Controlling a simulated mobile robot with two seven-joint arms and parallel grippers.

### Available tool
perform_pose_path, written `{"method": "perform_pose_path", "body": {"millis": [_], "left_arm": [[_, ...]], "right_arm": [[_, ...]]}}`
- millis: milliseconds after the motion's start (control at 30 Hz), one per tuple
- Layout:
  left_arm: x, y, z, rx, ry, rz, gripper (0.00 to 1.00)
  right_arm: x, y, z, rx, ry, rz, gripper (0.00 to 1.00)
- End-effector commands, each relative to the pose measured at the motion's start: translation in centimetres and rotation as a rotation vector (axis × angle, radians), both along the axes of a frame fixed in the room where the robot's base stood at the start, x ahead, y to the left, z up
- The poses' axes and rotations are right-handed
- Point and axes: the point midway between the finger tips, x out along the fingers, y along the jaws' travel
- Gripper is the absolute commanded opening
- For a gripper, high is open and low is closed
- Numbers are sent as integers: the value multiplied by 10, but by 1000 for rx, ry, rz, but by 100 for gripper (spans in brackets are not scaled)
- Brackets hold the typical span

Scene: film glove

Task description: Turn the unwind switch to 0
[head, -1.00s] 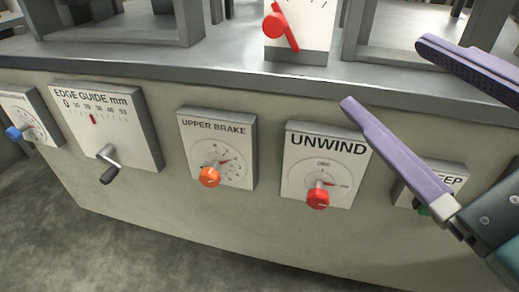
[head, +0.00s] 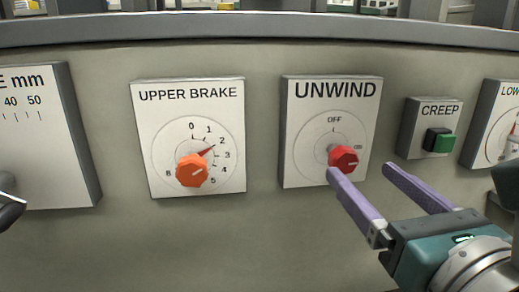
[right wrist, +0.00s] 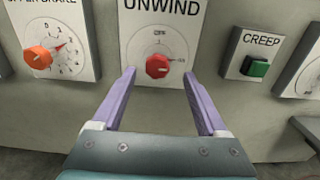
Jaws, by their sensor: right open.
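The unwind switch is a red knob (head: 343,159) on a white panel (head: 305,130) labelled UNWIND, with OFF marked at the top of its dial and ON at the right. The knob's white mark appears to point right, toward ON. The red knob also shows in the right wrist view (right wrist: 157,66), ahead of and between the fingertips. My right gripper (head: 358,169) is open and empty, with purple fingers. In the head view its left fingertip is just below the knob; I cannot tell whether they touch. My left gripper is out of view.
Left of the unwind panel is the UPPER BRAKE panel with an orange knob (head: 192,171). To the right is the CREEP box with a green button (head: 440,142). An edge guide panel (head: 40,140) with a crank stands at far left. A grey ledge (head: 250,27) runs above.

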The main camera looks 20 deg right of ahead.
Motion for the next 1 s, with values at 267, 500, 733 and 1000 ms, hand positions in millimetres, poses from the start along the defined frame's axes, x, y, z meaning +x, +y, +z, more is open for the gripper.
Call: {"method": "perform_pose_path", "body": {"millis": [267,500,733,1000], "left_arm": [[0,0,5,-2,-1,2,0],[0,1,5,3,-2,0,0],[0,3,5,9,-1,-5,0],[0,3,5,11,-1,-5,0]], "right_arm": [[45,-11,1,-3,-2,1,76],[59,-14,0,-1,-1,1,76],[59,-14,0,-2,0,1,76],[59,-14,0,-2,-1,1,46]]}}
